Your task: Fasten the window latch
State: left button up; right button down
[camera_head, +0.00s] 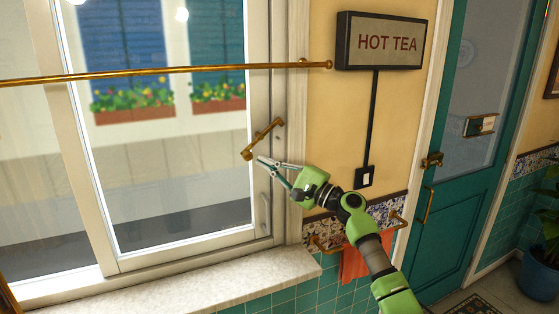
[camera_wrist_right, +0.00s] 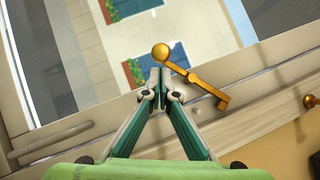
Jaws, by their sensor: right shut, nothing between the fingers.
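The brass window latch (camera_head: 262,138) is on the right side of the window frame (camera_head: 260,60). Its handle slants from a pivot at the upper right down to a round knob at the lower left. My right gripper (camera_head: 260,161) is shut and empty, just below and right of the knob in the head view. In the right wrist view the latch (camera_wrist_right: 198,80) lies just ahead and to the right of the fingertips (camera_wrist_right: 160,72), with the knob just beyond them. I cannot tell whether the fingertips touch it. My left gripper is not in view.
A brass curtain rod (camera_head: 170,73) crosses the window above the latch. A pale window handle (camera_head: 265,213) is below. A stone sill (camera_head: 190,287) runs underneath. A rail with a red towel (camera_head: 365,258) is on the wall, and a teal door (camera_head: 445,225) stands right.

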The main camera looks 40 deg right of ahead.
aim_at(249, 154)
jog(key=shift+w+a+r, duration=0.15)
jog(key=shift+a+r, duration=0.05)
jog(key=shift+a, duration=0.2)
jog(key=shift+a+m+t, duration=0.15)
jog(key=shift+m+t, duration=0.15)
jog(key=shift+m, duration=0.1)
jog(key=shift+a+r+m+t+b, duration=0.1)
jog(key=shift+a+m+t+b, duration=0.15)
jog(key=shift+m+b, duration=0.4)
jog(key=m+t+h+b, duration=0.1)
jog(key=m, duration=0.1)
jog(key=a+m+t+h+b, duration=0.1)
jog(key=m, duration=0.1)
jog(key=r+m+t+h, duration=0.1)
jog(key=m, duration=0.1)
jog(key=shift+w+a+r+b, duration=0.1)
jog(key=shift+w+a+b, duration=0.2)
jog(key=shift+a+b, duration=0.1)
jog(key=shift+a+r+m+t+h, duration=0.15)
jog(key=shift+r+m+t+h, duration=0.1)
jog(key=shift+m+h, duration=0.5)
jog(key=shift+a+r+m+t+h, duration=0.15)
jog(key=shift+m+h, duration=0.3)
jog(key=shift+m, duration=0.45)
